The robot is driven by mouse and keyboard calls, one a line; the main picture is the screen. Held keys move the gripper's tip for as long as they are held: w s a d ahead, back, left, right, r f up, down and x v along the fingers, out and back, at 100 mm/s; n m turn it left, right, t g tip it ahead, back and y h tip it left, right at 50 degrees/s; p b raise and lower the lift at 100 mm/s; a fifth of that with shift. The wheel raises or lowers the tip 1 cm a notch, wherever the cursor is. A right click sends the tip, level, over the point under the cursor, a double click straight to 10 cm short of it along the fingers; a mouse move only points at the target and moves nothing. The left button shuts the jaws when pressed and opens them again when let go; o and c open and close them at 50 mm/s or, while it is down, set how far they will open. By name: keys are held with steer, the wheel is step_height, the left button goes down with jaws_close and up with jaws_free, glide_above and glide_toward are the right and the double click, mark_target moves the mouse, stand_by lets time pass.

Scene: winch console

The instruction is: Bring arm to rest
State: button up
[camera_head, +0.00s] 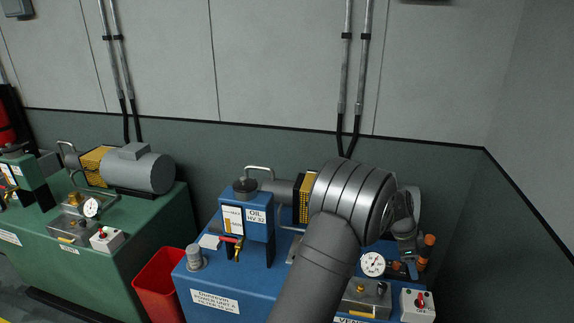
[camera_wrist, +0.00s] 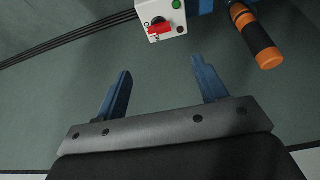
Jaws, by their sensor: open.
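My gripper (camera_wrist: 162,78) is open and empty, with its two blue fingers spread wide in the wrist view. In the head view my arm reaches across the front of the blue power unit (camera_head: 216,279). My gripper there is small and partly hidden at the unit's right end, close to an orange-and-black handle (camera_head: 428,242). In the wrist view that handle (camera_wrist: 257,35) lies beyond the fingers at the upper right, apart from them. A white switch box (camera_wrist: 163,18) with a red lever and a green button is also beyond the fingertips.
A pressure gauge (camera_head: 372,264) and the white switch box (camera_head: 417,305) sit on the blue unit near my arm. My arm hides part of the unit. A red bin (camera_head: 158,285) stands between it and the green unit (camera_head: 120,239). The grey wall rises close behind.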

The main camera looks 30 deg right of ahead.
mark_target(421, 298)
steer(key=x, duration=1.5)
steer(key=shift+s+d+f, duration=0.1)
steer(key=shift+d+f, duration=0.05)
steer(key=shift+f, duration=0.1)
steer(key=v, duration=1.8)
steer(key=x, duration=1.7)
steer(key=shift+s+f, duration=0.1)
steer(key=shift+f, duration=0.05)
steer(key=shift+s+d+f, duration=0.1)
steer(key=shift+d+f, duration=0.05)
steer(key=shift+f, duration=0.2)
steer(key=n+t, duration=0.1)
steer(key=n, duration=0.2)
steer(key=n+t+h, duration=0.1)
steer(key=n, duration=0.2)
steer(key=shift+s, duration=0.15)
steer(key=shift+s+n+t, duration=0.1)
steer(key=shift+n+t, duration=0.9)
steer(key=shift+n, duration=1.6)
steer(key=shift+r+n, duration=0.1)
steer(key=shift+n, duration=0.4)
